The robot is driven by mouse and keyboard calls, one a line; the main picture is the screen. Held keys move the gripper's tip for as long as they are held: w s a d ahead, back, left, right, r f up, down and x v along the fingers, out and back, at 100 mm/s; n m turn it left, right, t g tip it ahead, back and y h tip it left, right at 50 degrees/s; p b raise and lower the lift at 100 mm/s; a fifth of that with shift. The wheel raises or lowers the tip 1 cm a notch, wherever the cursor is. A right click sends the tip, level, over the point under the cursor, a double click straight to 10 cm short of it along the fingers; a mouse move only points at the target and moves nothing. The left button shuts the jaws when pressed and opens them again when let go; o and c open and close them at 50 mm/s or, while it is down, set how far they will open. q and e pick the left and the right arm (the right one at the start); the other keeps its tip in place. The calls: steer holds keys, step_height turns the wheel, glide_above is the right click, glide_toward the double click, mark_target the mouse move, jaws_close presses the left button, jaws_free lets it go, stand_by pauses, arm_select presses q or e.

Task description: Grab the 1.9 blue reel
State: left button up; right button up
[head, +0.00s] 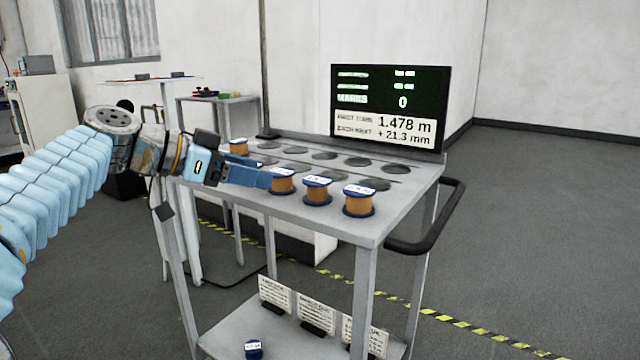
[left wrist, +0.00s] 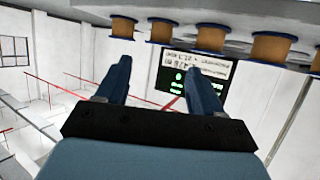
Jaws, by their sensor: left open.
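Several copper-wound reels with blue flanges and white top labels stand on the trolley's top shelf (head: 395,212). Three form the front row: a left reel (head: 282,183), a middle reel (head: 317,192) and a right reel (head: 359,202). Another reel (head: 238,148) stands farther back at left. The labels are too small to read, so I cannot tell which is 1.9. My left gripper (head: 262,180) is open at the shelf's left front, its blue fingers beside the left reel. In the left wrist view the open fingers (left wrist: 158,78) have nothing between them; reels (left wrist: 160,31) line the top edge.
Empty round recesses (head: 325,155) lie behind the front row. A dark display (head: 388,108) stands at the shelf's back. A black handle (head: 435,235) juts out at right. Below, a lower shelf (head: 232,335) holds cards (head: 317,312) and a blue reel (head: 253,349).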

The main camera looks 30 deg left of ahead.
mark_target(304, 188)
arm_select(q)
steer(key=x, duration=0.7)
steer(key=shift+w+d+f, duration=0.2)
steer(key=shift+w, duration=0.05)
steer(key=x, duration=0.5)
steer(key=shift+w+f+p, duration=0.1)
steer(key=shift+f+p, duration=0.3)
steer(key=c, duration=0.7)
